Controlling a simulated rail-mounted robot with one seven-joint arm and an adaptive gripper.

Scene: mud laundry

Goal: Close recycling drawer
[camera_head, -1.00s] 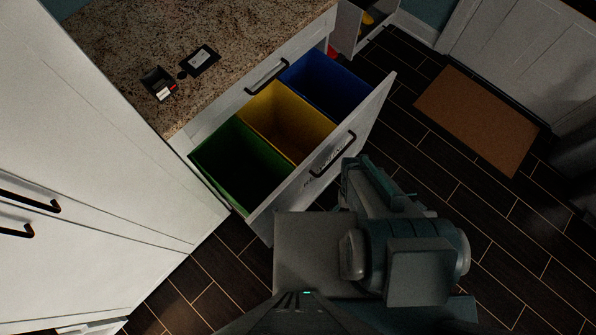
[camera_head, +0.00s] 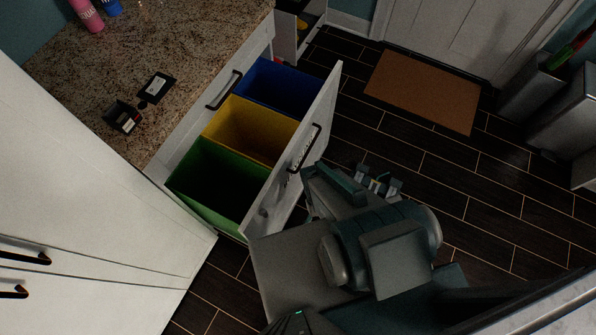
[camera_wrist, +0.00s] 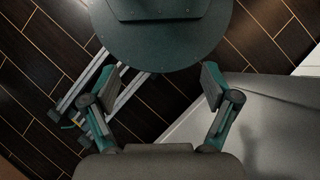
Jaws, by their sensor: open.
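The recycling drawer (camera_head: 327,106) is pulled out from under the granite counter. It holds a green bin (camera_head: 214,187), a yellow bin (camera_head: 250,130) and a blue bin (camera_head: 281,88). Its white front carries a black handle (camera_head: 305,147) on the outer face. My gripper (camera_head: 379,180) is in front of the drawer front, to the right of it, partly hidden by my arm. In the wrist view my gripper (camera_wrist: 158,88) is open with nothing between its fingers, over dark floor. I cannot tell whether my arm touches the drawer front.
The granite counter (camera_head: 160,50) holds two small dark items (camera_head: 124,117) and bottles (camera_head: 87,14). A tall white cabinet (camera_head: 90,190) stands at the left. A brown mat (camera_head: 424,91) lies by the door. Dark tiled floor (camera_head: 480,190) is free to the right.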

